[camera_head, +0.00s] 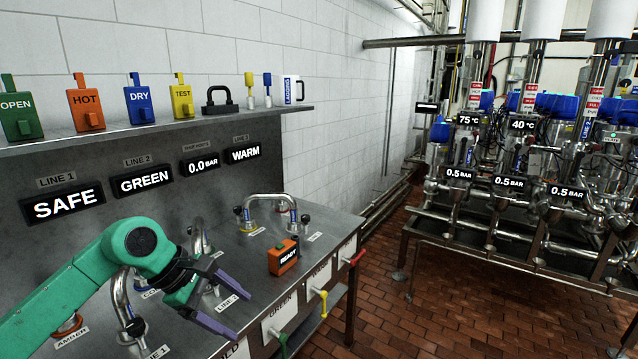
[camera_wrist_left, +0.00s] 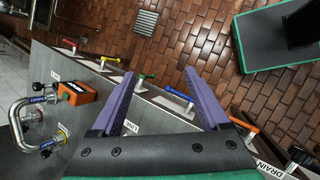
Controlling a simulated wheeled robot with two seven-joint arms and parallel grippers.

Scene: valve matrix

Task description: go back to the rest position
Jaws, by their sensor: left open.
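My left gripper (camera_head: 222,296) is at the end of the green arm that comes in from the left, above the front part of the steel bench (camera_head: 262,212). Its two purple fingers are apart with nothing between them. In the left wrist view the gripper (camera_wrist_left: 168,92) also shows spread fingers, pointing out past the bench's front edge toward the brick floor. An orange box marked READY (camera_head: 283,257) stands on the bench to the right of the gripper, apart from it. My right gripper is not in view.
Bent steel pipes (camera_head: 272,204) rise from the bench. Coloured handles (camera_wrist_left: 147,75) line its front edge. A shelf (camera_head: 150,128) above carries coloured tags, a black padlock and a mug (camera_head: 290,89). A valve rack (camera_head: 520,200) stands at the right. Brick floor (camera_head: 375,300) between is clear.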

